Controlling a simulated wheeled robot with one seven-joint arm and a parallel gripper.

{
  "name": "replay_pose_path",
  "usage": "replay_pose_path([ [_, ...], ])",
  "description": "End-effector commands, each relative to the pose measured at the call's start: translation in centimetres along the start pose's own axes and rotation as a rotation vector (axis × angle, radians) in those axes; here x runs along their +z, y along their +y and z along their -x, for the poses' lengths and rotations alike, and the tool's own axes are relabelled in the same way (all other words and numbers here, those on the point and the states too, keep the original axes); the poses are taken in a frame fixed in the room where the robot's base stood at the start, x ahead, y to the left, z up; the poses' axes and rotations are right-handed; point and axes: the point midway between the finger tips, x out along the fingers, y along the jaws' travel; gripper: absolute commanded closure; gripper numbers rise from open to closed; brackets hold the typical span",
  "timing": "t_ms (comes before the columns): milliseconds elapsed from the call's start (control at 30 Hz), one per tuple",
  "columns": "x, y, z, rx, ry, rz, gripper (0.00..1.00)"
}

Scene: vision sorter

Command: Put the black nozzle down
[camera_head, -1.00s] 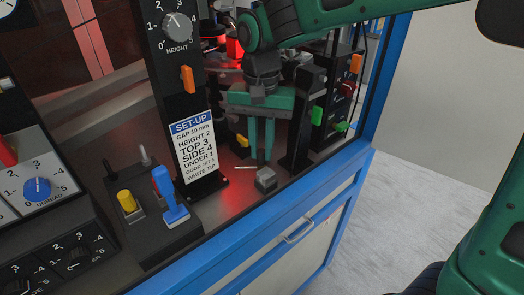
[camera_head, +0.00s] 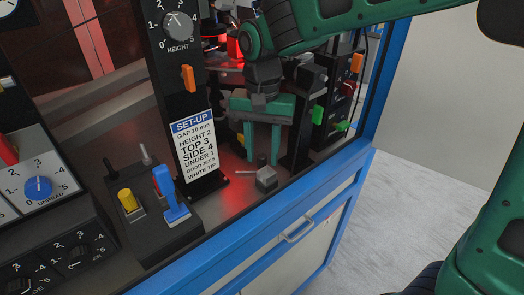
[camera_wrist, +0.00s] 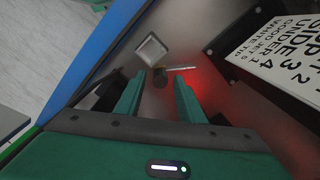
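The black nozzle (camera_head: 262,161) is a small dark cylinder standing low on the metal worktop, just behind a small grey block (camera_head: 266,179). It also shows in the wrist view (camera_wrist: 160,79), beyond and between the fingertips. My gripper (camera_head: 263,156) is open above and around the nozzle, pointing down. In the wrist view my gripper (camera_wrist: 158,88) has a finger on each side of the nozzle, with a visible gap on both sides. The nozzle's exact contact with the worktop is hard to make out.
A thin pale rod (camera_head: 245,174) lies beside the nozzle. The set-up sign post (camera_head: 195,150) stands to the left, a black post (camera_head: 300,140) with green and orange levers to the right. The blue bench edge (camera_head: 275,210) is in front. Joystick panel (camera_head: 150,215) is front left.

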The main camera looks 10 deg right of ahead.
Motion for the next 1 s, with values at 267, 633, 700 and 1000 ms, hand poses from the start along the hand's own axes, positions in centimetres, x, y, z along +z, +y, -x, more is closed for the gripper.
replay_pose_path([
  [267,-0.1,-0.1,4.2,-0.004,0.003,-0.001,0.65],
  [633,-0.1,0.0,10.6,-0.002,0.002,-0.001,0.65],
  [700,-0.1,0.0,11.3,-0.002,0.002,-0.001,0.65],
  [1000,0.0,0.0,12.1,-0.001,0.0,0.0,0.65],
])
